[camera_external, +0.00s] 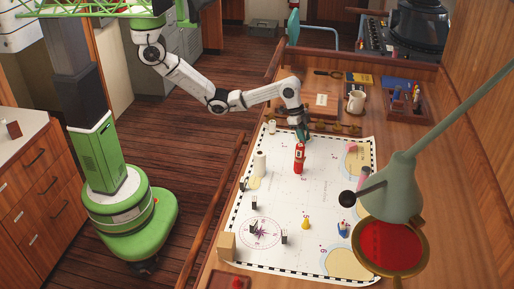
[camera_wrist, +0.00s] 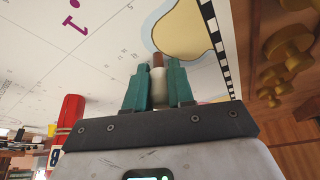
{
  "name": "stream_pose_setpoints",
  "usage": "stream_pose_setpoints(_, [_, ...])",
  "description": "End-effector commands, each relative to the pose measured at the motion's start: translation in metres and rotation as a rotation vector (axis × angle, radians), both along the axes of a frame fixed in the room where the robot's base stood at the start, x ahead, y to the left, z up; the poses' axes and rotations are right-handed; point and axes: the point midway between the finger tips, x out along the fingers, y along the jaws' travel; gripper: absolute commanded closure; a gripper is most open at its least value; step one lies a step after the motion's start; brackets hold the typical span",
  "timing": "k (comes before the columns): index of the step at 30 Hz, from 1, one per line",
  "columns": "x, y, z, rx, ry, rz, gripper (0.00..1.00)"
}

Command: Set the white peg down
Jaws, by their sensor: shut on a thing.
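My gripper (camera_external: 303,135) is low over the far part of the white chart (camera_external: 285,200), just behind the red extinguisher-shaped piece (camera_external: 299,160). In the wrist view its two teal fingers (camera_wrist: 158,85) are closed around a small whitish peg (camera_wrist: 160,75). A brown piece (camera_wrist: 158,60) shows at the peg's far end; I cannot tell whether it is part of the peg. The red piece also shows at the left of the wrist view (camera_wrist: 67,118), apart from the fingers. In the external view the peg is hidden, and whether it touches the chart is unclear.
A white cylinder (camera_external: 260,163) stands left of the red piece, with a smaller white one (camera_external: 272,128) farther back. A yellow pawn (camera_external: 305,224), blue item (camera_external: 343,230) and wooden block (camera_external: 226,246) are nearer. A green lamp (camera_external: 390,190) overhangs the right. The chart's middle has free room.

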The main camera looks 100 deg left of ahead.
Motion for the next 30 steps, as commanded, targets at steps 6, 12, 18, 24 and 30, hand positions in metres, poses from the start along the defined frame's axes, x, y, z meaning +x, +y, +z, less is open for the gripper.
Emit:
stream_pose_setpoints(6, [0.000,0.000,0.000,0.000,0.000,0.000,1.00])
stream_pose_setpoints(12, [0.000,0.000,-0.002,0.000,0.000,0.000,0.67])
stream_pose_setpoints(18, [0.000,0.000,-0.002,0.000,0.000,0.000,0.52])
stream_pose_setpoints(24, [0.000,0.000,-0.001,0.000,-0.001,0.000,0.52])
stream_pose_setpoints(30, [-0.005,0.003,0.016,0.000,-0.004,0.002,0.52])
